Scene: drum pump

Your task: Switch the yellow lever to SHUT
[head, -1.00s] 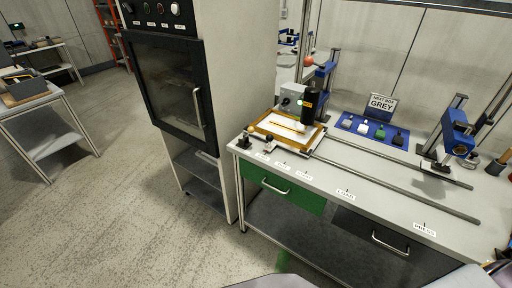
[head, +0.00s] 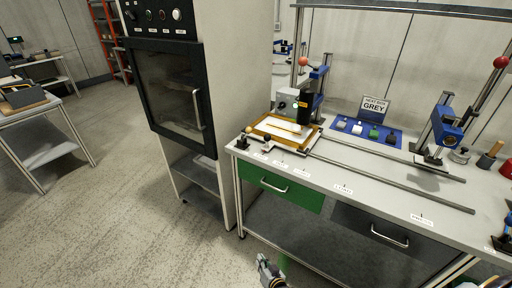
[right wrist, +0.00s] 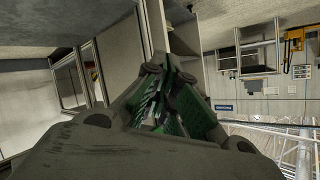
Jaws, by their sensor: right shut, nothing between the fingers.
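My right gripper (head: 266,268) is low at the bottom of the head view, in front of the bench and well apart from the lever. It is shut and empty; its green-padded fingers (right wrist: 168,105) show together in the right wrist view. My left gripper is not in view.
A wooden-framed tray (head: 262,126) lies behind the lever. A black pump-like unit (head: 306,108) stands beside it. A tall cabinet with a glass door (head: 172,85) is left of the bench. A green drawer (head: 280,188) is under the bench top. Floor in front is clear.

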